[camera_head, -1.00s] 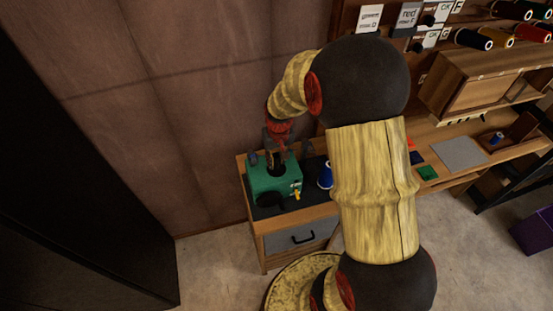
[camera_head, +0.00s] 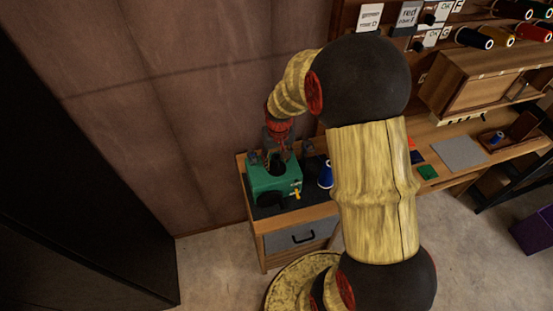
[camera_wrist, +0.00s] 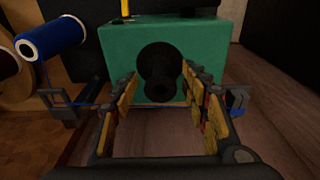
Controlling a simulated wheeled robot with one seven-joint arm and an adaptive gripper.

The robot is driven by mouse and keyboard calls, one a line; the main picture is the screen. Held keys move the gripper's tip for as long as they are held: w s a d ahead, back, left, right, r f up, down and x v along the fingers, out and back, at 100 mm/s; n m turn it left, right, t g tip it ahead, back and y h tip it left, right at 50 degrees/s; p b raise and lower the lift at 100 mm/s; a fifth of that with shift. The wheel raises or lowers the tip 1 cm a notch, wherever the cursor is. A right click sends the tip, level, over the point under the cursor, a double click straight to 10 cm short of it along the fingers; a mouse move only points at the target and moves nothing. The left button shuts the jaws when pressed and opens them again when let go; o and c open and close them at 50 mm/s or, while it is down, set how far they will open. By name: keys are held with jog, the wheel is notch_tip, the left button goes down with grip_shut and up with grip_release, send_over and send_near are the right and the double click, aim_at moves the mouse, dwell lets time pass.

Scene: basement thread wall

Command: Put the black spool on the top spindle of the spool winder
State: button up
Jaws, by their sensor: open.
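The spool winder is a green box (camera_head: 288,185) on the small cabinet. It fills the upper middle of the wrist view (camera_wrist: 215,45). On its top face a dark round piece with a narrower end pointing at the camera stands out (camera_wrist: 157,66). It looks like the black spool on the top spindle, though black on black makes spool and spindle hard to separate. It also shows in the head view (camera_head: 276,167). My gripper (camera_head: 281,155) is above the winder, open. Its fingers stand on both sides of the dark piece, with gaps visible in the wrist view.
A blue spool (camera_head: 325,175) stands right of the winder. A yellow handle (camera_head: 296,193) is on the winder's front. The cabinet's drawer (camera_head: 300,236) is shut. Right is a workbench with a grey mat (camera_head: 460,153) and racked spools (camera_head: 473,38). Brown wall panels are behind.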

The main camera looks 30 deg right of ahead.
notch_tip(320, 180, up, 12)
jog(key=s, duration=0.1)
jog(key=shift+s+a+f, duration=0.15)
jog(key=shift+a, duration=0.05)
jog(key=shift+s, duration=0.1)
jog(key=s+a+r+n+t+b, duration=0.1)
jog(key=s+a+r+t, duration=0.1)
jog(key=s+a+r, duration=0.4)
jog(key=s+a+r+n+t+b, duration=0.1)
jog(key=s+a+r, duration=0.5)
jog(key=s, duration=0.6)
jog(key=shift+s+a+r+n+t+b, duration=0.25)
jog(key=shift+a+n+t, duration=0.35)
jog(key=shift+a, duration=0.3)
jog(key=shift+d+f, duration=0.1)
